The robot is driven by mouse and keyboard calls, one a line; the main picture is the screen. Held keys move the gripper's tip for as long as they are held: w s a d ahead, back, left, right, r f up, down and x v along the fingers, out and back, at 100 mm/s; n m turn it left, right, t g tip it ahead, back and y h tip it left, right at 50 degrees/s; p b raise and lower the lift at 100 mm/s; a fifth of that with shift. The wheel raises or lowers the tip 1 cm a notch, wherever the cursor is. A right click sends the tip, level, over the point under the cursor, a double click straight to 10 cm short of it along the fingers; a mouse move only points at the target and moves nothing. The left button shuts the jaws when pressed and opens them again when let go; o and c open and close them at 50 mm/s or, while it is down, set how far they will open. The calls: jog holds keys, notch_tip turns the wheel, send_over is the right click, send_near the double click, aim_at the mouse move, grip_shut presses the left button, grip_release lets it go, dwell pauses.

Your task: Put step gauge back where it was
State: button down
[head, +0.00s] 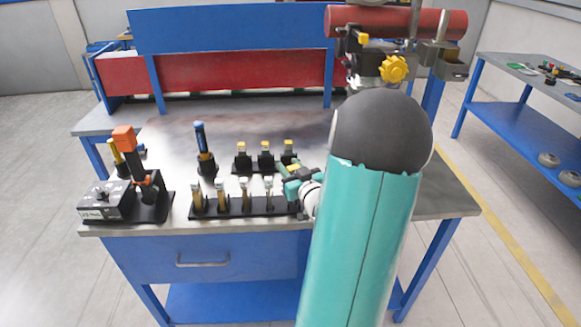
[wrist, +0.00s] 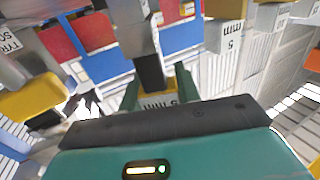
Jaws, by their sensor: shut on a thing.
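My gripper (head: 289,178) is at the right end of the small gauge stands on the bench, partly hidden behind my own arm in the head view. In the wrist view its two green fingers (wrist: 160,92) are shut on a small block with a yellow face and a white label ending in "mm", which I take for the step gauge (wrist: 158,100). A dark and grey upright part is right behind it. Whether the gauge touches a stand is hidden.
A front black rack (head: 235,211) holds several gauges. Behind it stand yellow-topped pieces (head: 264,146). A blue-handled tool (head: 201,138) stands left of them, and an orange-topped device (head: 124,138) farther left. In the wrist view, a "5 mm" labelled block (wrist: 231,47) is close at right.

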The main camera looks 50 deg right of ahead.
jog(key=shift+f, duration=0.4)
jog(key=c, duration=0.9)
grip_release()
